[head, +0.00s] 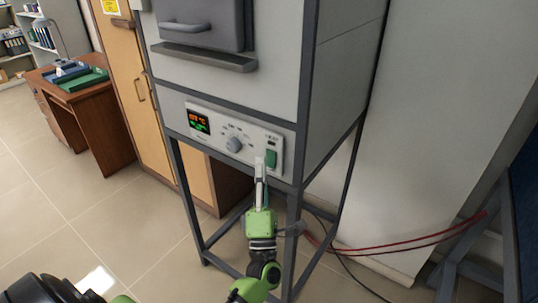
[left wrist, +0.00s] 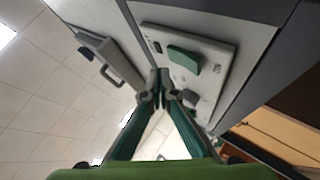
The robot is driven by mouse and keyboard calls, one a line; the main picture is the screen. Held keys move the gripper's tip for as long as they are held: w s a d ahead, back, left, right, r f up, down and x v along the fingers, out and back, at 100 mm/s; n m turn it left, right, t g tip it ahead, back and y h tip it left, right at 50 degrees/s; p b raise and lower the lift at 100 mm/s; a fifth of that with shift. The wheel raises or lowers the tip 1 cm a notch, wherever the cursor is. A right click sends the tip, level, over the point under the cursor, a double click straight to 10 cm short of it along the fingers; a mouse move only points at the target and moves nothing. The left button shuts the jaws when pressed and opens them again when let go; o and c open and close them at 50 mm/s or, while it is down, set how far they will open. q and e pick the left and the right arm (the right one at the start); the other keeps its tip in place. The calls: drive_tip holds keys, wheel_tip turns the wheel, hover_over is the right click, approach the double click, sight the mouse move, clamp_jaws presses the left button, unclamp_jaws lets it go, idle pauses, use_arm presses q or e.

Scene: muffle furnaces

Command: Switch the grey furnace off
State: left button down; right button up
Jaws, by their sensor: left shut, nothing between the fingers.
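The grey furnace (head: 275,82) stands on a dark frame. Its front panel (head: 218,143) has a lit display (head: 199,122) with orange and green digits, a round knob (head: 234,145) and a green rocker switch (head: 271,158) at the right end. The switch (left wrist: 184,60) also shows large in the left wrist view. My left gripper (head: 260,164) is shut and empty, with its fingertips just left of the switch in the head view. In the left wrist view its tips (left wrist: 160,76) lie below and left of the switch; contact cannot be told. My right gripper is not in view.
A wooden cabinet (head: 122,65) stands left of the furnace, and a desk (head: 88,104) with trays is farther left. Red and black cables (head: 400,249) run at the lower right near a dark metal frame. The tiled floor (head: 75,215) at left is clear.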

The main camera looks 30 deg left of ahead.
use_arm(q)
drive_tip(key=shift+s+a+f+p, duration=0.1)
drive_tip(key=shift+s+f+p, duration=0.1)
drive_tip(key=shift+s, duration=1.05)
drive_tip(key=shift+s+a+f+p, duration=0.1)
drive_tip(key=shift+s+p, duration=0.05)
drive_tip(key=shift+s, duration=1.05)
